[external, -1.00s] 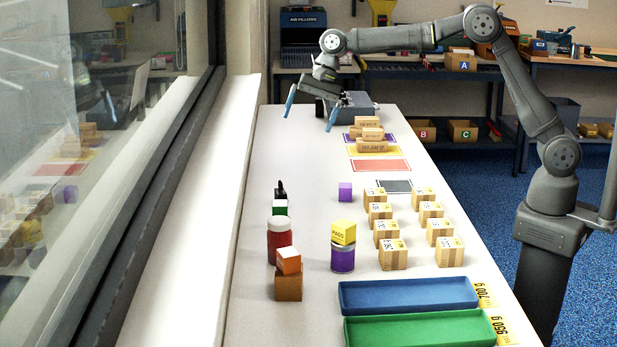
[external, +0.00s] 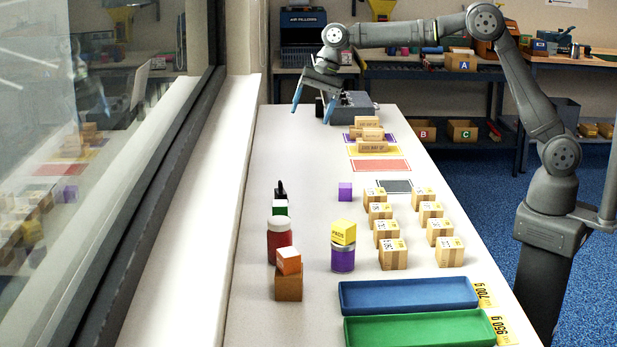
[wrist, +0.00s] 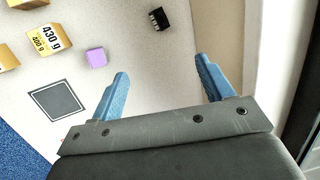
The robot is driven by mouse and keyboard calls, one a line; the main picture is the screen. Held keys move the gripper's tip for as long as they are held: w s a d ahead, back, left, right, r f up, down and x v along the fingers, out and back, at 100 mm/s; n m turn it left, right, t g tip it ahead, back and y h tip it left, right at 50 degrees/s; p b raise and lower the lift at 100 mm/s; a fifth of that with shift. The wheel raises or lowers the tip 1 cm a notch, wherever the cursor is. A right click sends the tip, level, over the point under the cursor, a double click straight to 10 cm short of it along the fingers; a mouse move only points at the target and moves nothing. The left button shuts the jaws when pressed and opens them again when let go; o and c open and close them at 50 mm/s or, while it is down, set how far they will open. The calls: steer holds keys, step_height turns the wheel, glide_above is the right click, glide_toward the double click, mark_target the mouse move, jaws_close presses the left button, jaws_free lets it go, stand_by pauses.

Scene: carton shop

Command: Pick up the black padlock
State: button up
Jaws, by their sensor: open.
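A small black item (external: 281,188) shows at the left of the table, at a green and white block (external: 280,208); its lower part is hidden. A small black item with pale marks also lies at the top of the wrist view (wrist: 158,18). It may be the padlock, but its shape is too small to be sure. My gripper (external: 313,102) is open and empty above the far end of the table, well beyond the black item. Its blue fingers stand wide apart in the wrist view (wrist: 162,72).
A purple cube (external: 345,191) stands right of the black item. A red jar (external: 279,240), stacked orange and brown boxes (external: 288,288) and a purple can (external: 342,259) stand nearer. Several cartons (external: 393,255) fill the right side. The window ledge (external: 205,190) borders the left.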

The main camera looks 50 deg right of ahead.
mark_target(283, 191)
steer(key=s+f+m+t+y, duration=0.35)
steer(key=f+m, duration=0.65)
steer(key=m, duration=0.6)
steer(key=x, duration=1.2)
steer(key=shift+s+d+f, duration=0.1)
steer(key=shift+s+f, duration=0.1)
steer(key=shift+s, duration=0.1)
steer(key=shift+x, duration=2.65)
steer(key=shift+d+f, duration=0.15)
steer(key=shift+c, duration=0.2)
steer(key=c, duration=1.1)
steer(key=shift+c, duration=0.7)
